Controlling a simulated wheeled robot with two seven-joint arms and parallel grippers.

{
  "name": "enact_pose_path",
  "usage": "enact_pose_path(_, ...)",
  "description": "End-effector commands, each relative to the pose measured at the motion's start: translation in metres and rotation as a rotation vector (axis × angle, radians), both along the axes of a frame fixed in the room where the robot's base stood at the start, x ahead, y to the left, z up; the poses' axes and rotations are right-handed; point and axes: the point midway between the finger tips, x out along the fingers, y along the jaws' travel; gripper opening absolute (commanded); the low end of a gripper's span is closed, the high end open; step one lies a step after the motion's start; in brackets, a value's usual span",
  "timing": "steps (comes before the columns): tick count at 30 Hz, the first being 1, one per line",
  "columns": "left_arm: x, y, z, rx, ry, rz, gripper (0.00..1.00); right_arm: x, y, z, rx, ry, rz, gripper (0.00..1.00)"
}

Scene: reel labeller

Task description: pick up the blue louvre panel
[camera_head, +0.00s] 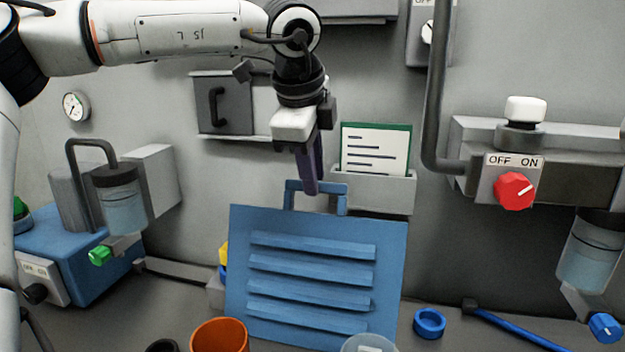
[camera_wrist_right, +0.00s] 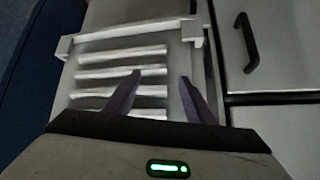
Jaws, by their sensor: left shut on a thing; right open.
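The blue louvre panel (camera_head: 315,240) is upright in the middle of the head view, with several slats and a handle (camera_head: 333,188) on its top edge. My left gripper (camera_head: 311,188) comes down from above and is shut on that handle. I cannot tell whether the panel's lower edge touches the worktop, as it runs behind the cup and jar. My right gripper (camera_wrist_right: 160,90) shows in the right wrist view. It is open and empty, its fingers apart in front of a pale grey louvred panel (camera_wrist_right: 120,70).
An orange cup (camera_head: 220,336) and a clear-lidded jar (camera_head: 369,344) stand before the panel. A blue ring (camera_head: 429,322) and a blue-handled tool (camera_head: 515,328) lie right. A card holder (camera_head: 385,192) is on the wall behind. A red knob (camera_head: 514,190) is at right.

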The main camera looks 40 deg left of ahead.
Motion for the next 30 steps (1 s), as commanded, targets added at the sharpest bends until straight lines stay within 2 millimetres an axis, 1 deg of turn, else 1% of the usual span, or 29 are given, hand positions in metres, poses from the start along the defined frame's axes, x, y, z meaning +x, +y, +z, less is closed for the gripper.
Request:
enact_pose_path(1,-0.079,-0.035,-0.060,-0.205,0.382,0.057,0.00,0.000,0.000,-0.004,0.000,0.000,0.000,0.49)
enact_pose_path(5,-0.079,-0.036,-0.038,-0.205,0.382,0.061,0.00,0.000,0.000,-0.003,0.000,0.001,0.000,0.49)
enact_pose_path(10,-0.079,-0.035,-0.007,-0.206,0.382,0.066,0.00,0.000,0.000,-0.002,0.000,-0.001,0.000,0.49)
enact_pose_path(17,-0.078,-0.036,0.035,-0.205,0.382,0.063,0.00,-0.005,-0.001,-0.003,-0.001,0.012,-0.002,0.49)
enact_pose_path(21,-0.077,-0.036,0.061,-0.203,0.375,0.061,0.00,-0.004,-0.002,0.000,-0.001,0.011,-0.003,0.49)
enact_pose_path(27,-0.077,-0.037,0.087,-0.201,0.373,0.059,0.00,-0.003,-0.003,0.005,-0.002,0.008,-0.006,0.49)
enact_pose_path(30,-0.077,-0.036,0.094,-0.202,0.373,0.061,0.00,-0.002,-0.004,0.007,-0.001,0.005,-0.008,0.49)
